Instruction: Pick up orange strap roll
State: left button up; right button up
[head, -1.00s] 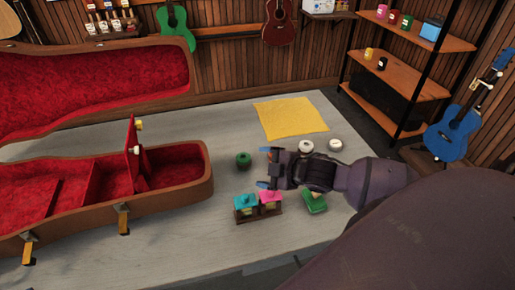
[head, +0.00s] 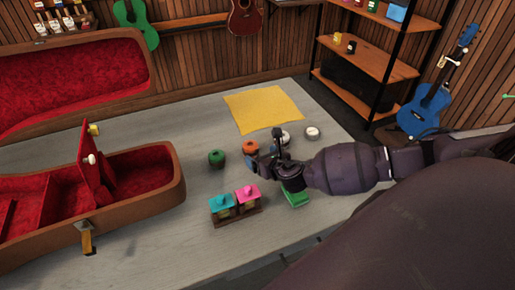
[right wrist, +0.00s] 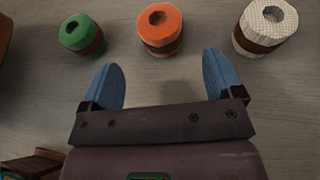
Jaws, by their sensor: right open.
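The orange strap roll (head: 250,147) stands on the grey table, between a green roll (head: 216,158) and a white roll (head: 285,138). My right gripper (head: 263,150) is open, just to the right of the orange roll in the head view. In the right wrist view, the orange roll (right wrist: 160,28) is ahead of the two blue fingertips (right wrist: 162,72), roughly centred between them and apart from them. Nothing is between the fingers. My left gripper is not in view.
Another white roll (head: 312,132) stands to the right. A yellow cloth (head: 263,108) lies behind. An open red-lined case (head: 165,190) is at left.

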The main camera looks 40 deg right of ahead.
aim_at(255, 151)
jog(key=shift+b+x, duration=0.65)
jog(key=shift+x, duration=3)
jog(key=shift+d, duration=0.1)
jog(key=shift+c, duration=0.3)
jog(key=shift+r, duration=0.1)
jog(key=c, duration=1)
